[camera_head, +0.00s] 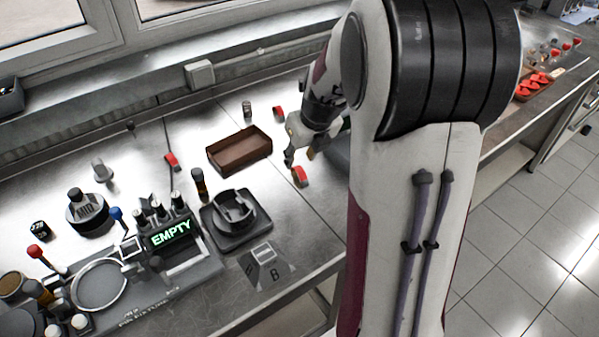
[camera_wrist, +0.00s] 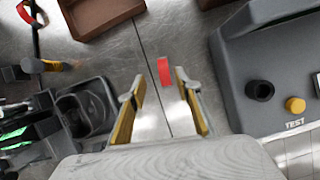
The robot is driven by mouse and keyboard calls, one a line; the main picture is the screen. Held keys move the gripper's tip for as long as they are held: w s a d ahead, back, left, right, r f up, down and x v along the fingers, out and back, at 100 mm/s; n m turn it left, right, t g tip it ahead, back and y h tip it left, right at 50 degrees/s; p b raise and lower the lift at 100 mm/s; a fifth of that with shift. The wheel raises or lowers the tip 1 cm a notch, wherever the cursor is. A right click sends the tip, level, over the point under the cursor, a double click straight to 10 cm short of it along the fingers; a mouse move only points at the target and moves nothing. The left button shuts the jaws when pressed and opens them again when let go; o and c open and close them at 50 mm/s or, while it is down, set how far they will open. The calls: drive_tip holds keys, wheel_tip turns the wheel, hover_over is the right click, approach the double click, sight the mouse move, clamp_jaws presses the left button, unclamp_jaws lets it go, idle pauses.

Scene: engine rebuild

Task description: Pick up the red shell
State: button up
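A small red curved shell (camera_head: 299,175) lies on the metal bench below and just in front of my gripper (camera_head: 299,154). In the wrist view the red shell (camera_wrist: 164,72) shows near the fingertips, between the two yellow-padded fingers of my gripper (camera_wrist: 160,78) and closer to the right one. The fingers are spread apart, with bench visible between them. I see no contact with the shell. Another small red piece (camera_head: 279,112) lies farther back on the bench.
A brown tray (camera_head: 239,151) stands left of my gripper, and a dark round fixture (camera_head: 234,212) is at the front left. In the wrist view a grey device marked TEST (camera_wrist: 255,60) stands close on the right. A red-ended piece (camera_head: 172,161) lies farther left.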

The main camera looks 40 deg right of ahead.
sight(299, 169)
drive_tip(key=shift+f, duration=0.1)
drive_tip(key=shift+w+d+f, duration=0.15)
drive_tip(key=shift+d+f, duration=0.05)
drive_tip(key=shift+f, duration=0.75)
drive_tip(key=shift+w+d+f, duration=0.15)
drive_tip(key=shift+d+f, duration=0.05)
drive_tip(key=shift+f, duration=0.7)
drive_tip(key=shift+w+f, duration=0.3)
drive_tip(key=shift+f, duration=0.3)
clamp_jaws()
